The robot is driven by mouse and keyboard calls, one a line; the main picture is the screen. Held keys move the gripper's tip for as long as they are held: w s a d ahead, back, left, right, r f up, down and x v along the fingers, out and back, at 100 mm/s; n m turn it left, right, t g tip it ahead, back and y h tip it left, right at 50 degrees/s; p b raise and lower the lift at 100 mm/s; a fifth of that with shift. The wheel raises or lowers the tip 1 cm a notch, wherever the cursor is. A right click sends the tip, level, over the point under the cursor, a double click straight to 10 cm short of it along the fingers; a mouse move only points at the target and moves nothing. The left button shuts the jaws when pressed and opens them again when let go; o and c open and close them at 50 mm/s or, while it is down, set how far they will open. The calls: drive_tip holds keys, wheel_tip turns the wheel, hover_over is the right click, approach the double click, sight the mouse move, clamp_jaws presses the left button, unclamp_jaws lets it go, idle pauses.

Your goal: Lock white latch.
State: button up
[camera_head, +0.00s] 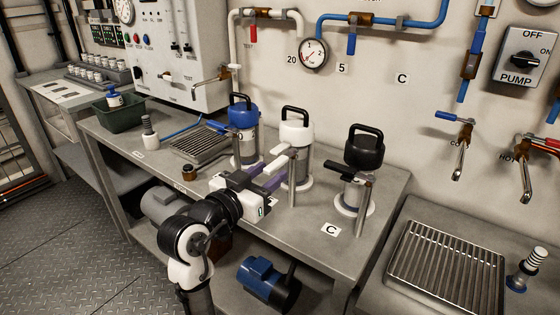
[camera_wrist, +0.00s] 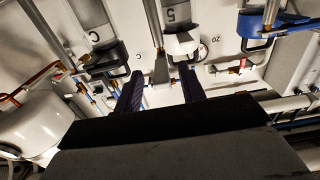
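The white canister (camera_head: 295,137) with a looped black handle stands on the steel bench between a blue and a black one. Its white latch (camera_head: 278,163) is a lever sticking out from a post beside the canister, towards my arm. My gripper (camera_head: 277,176) has purple fingers and is close to this latch. In the wrist view the fingers (camera_wrist: 160,86) are spread apart, with a pale lever-like piece between their tips. I cannot tell whether either finger touches it. The white canister's top also shows in the wrist view (camera_wrist: 183,43).
The blue canister (camera_head: 241,112) stands to the left and the black canister (camera_head: 364,150) to the right, each with its own latch and post. A drain grate (camera_head: 200,144) and a green bin (camera_head: 119,115) are further left.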

sight(280, 164)
drive_tip(key=x, duration=0.5)
drive_tip(key=shift+w+p, duration=0.1)
drive_tip(key=shift+p, duration=0.2)
clamp_jaws()
